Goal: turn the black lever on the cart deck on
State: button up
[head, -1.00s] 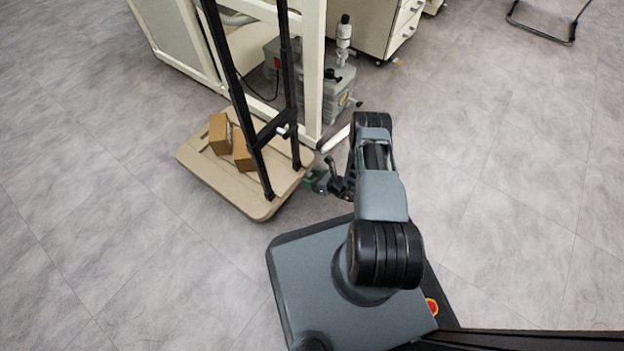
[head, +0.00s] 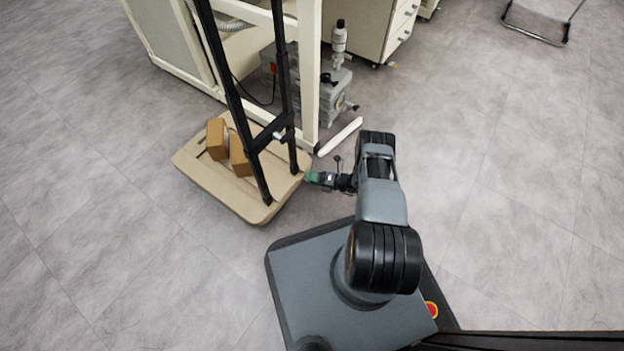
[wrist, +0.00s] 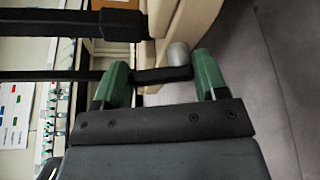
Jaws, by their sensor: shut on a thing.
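The black lever (wrist: 163,76) is a short dark bar in the wrist view, beside a rounded silver piece (wrist: 178,54) at the edge of the beige cart deck (wrist: 206,14). My gripper (wrist: 163,82) has its two green fingers at the two ends of the bar and is shut on it. In the head view my gripper (head: 314,179) reaches left to the right corner of the cart deck (head: 240,200). The lever cannot be made out there. Whether it stands on or off cannot be told.
Two brown boxes (head: 216,139) lie on the deck behind the black upright handle frame (head: 238,110). A cream bench frame (head: 309,75) and a grey pump (head: 337,95) stand behind.

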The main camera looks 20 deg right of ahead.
jog(key=shift+w+d+f+m+t+y, duration=0.1)
jog(key=shift+w+d+m+t+y, duration=0.2)
jog(key=shift+m, duration=0.6)
jog(key=shift+s+d+f+m+y, duration=0.1)
jog(key=shift+m+y, duration=0.3)
jog(key=shift+m, duration=0.5)
jog(key=shift+w, duration=0.1)
jog(key=o, duration=0.9)
jog(key=shift+o, duration=0.2)
jog(key=v, duration=1.4)
jog(key=shift+w, duration=0.1)
